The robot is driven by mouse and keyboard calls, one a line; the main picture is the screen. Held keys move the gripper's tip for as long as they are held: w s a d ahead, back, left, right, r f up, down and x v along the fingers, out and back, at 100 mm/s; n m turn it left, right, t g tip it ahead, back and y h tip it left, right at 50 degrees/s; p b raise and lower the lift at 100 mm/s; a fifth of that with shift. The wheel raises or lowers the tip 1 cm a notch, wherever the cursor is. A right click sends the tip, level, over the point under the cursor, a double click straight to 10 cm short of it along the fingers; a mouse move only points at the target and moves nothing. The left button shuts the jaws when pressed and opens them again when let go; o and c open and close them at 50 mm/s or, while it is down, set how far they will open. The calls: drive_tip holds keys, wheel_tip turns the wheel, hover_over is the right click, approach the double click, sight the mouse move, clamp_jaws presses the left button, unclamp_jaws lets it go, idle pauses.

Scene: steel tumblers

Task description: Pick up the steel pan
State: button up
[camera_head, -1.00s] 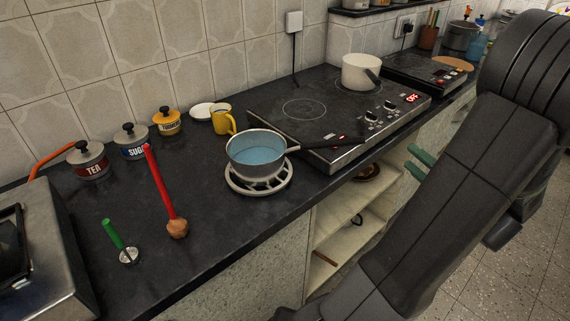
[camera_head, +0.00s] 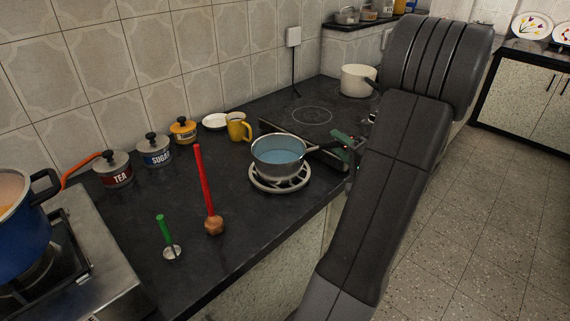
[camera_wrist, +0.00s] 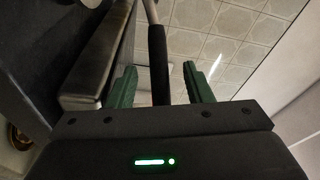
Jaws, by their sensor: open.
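The steel pan (camera_head: 278,158) has a pale blue inside and sits on a round white trivet (camera_head: 262,183) near the counter's front edge. Its dark handle points right, towards my gripper (camera_head: 345,143). In the wrist view, the black handle (camera_wrist: 158,70) runs between the two green fingers of my gripper (camera_wrist: 160,72). The fingers are open, with a gap showing on both sides of the handle. In the head view, my arm hides part of the gripper and the right side of the cooktop.
A black cooktop (camera_head: 308,118) with a white pot (camera_head: 357,80) lies behind the gripper. A yellow mug (camera_head: 238,128) stands behind the pan. A red-handled tool (camera_head: 208,190) stands left of it. A blue pot (camera_head: 22,225) is at far left. Open floor lies right.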

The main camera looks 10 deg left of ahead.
drive_tip(key=shift+w+a, duration=0.4)
clamp_jaws()
drive_tip(key=shift+r, duration=0.1)
drive_tip(key=shift+r, duration=0.15)
